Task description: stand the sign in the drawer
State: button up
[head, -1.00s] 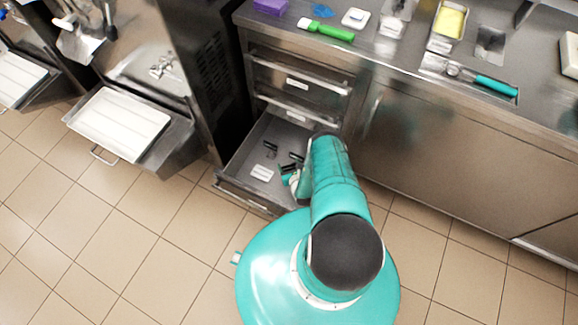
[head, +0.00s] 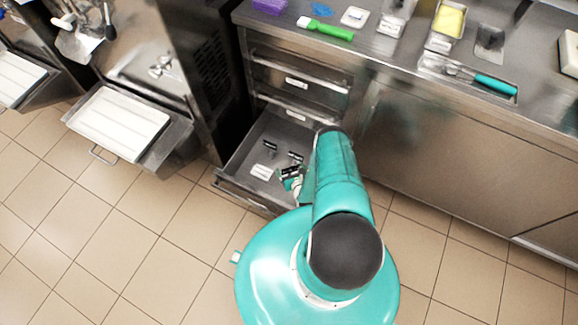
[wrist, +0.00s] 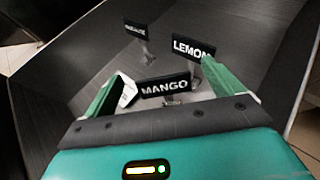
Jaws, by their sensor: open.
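The open drawer (head: 232,188) holds several small black signs with white lettering. In the wrist view, the MANGO sign (wrist: 165,87) stands nearest, on a small clear base, between my fingers. The LEMON sign (wrist: 190,48) stands behind it to the right, close to my right fingertip. A third sign (wrist: 135,31) stands farther back on the left, its word too blurred to read. My gripper (wrist: 163,72) is open, with its green fingers spread on either side of the MANGO sign; I cannot tell whether either finger touches it. In the head view my arm partly hides the drawer's right side.
The counter (head: 400,60) holds a green-handled brush (head: 325,28) and a teal-handled tool (head: 495,88). A white tray (head: 117,123) stands out at left.

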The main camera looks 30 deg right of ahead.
jog(key=w+a+r+n+t+y, duration=0.1)
jog(key=w+a+r+n+y, duration=0.2)
jog(key=r, duration=0.5)
jog(key=w+r+n+y, duration=0.3)
jog(key=w+r, duration=0.2)
jog(key=r, duration=0.3)
jog(key=w+a+r+n+t+y, duration=0.1)
jog(key=w+a+r+n+y, duration=0.15)
jog(key=w+r, duration=0.4)
jog(key=a+r+n+g+y, duration=0.4)
jog(key=a+r+n, duration=0.2)
jog(key=r, duration=0.6)
jog(key=a+r+n+g+y, duration=0.3)
jog(key=a+r+n, duration=0.25)
jog(key=r, duration=0.75)
jog(key=s+a+r+n+g+h, duration=0.1)
jog(key=s+a+r+n+g, duration=0.3)
jog(key=s+r, duration=0.4)
jog(key=s+a+r+n+g+h, duration=0.25)
jog(key=s+r+n, duration=0.3)
jog(key=r, duration=0.35)
jog(key=s+d+r+n+t+h, duration=0.2)
jog(key=s+r+n+h, duration=0.2)
jog(key=s, duration=0.5)
jog(key=s+d+r+n+t+h, duration=0.2)
jog(key=s+r+n+h, duration=0.2)
jog(key=s+r, duration=0.4)
jog(key=shift+s+r+n, duration=0.15)
jog(key=shift+s+n, duration=0.5)
jog(key=shift+s, duration=0.5)
